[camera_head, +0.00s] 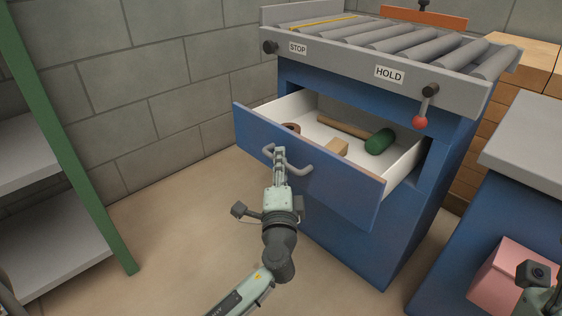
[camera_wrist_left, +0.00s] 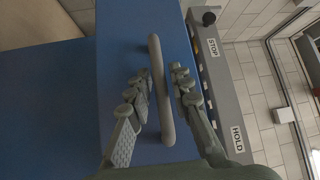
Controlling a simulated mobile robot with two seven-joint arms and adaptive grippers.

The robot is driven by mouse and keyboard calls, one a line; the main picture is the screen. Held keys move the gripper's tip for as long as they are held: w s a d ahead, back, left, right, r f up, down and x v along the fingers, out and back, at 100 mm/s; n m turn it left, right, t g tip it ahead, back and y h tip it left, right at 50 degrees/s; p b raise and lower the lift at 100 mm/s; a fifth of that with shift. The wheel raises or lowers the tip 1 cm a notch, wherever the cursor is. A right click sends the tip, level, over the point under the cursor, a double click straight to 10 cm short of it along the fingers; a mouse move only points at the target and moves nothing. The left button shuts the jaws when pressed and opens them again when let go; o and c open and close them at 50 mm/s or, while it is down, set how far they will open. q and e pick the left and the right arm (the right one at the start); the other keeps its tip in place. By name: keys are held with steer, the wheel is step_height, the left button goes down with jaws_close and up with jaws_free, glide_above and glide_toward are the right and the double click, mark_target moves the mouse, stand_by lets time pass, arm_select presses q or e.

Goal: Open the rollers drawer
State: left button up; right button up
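The blue drawer (camera_head: 320,172) of the roller cabinet stands pulled out, with its white inside showing. Its grey bar handle (camera_head: 298,169) is on the drawer front. My left gripper (camera_head: 280,156) is at the left part of this handle. In the left wrist view the handle (camera_wrist_left: 160,90) runs between the fingers of my left gripper (camera_wrist_left: 160,80), which are close in on both sides of it. Inside the drawer are a green-headed mallet (camera_head: 380,141), a wooden block (camera_head: 337,147) and a brown round thing (camera_head: 291,128), partly hidden by the drawer front.
Grey rollers (camera_head: 400,38) lie on top of the cabinet, above STOP and HOLD labels and a red-knobbed lever (camera_head: 420,122). A green-posted shelf (camera_head: 60,150) stands left. A pink block (camera_head: 508,272) is at lower right, beside part of my right arm. Floor left of the drawer is clear.

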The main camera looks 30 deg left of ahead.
arm_select(q)
steer(key=v, duration=1.1)
steer(key=shift+s+d, duration=0.15)
steer(key=shift+s, duration=0.2)
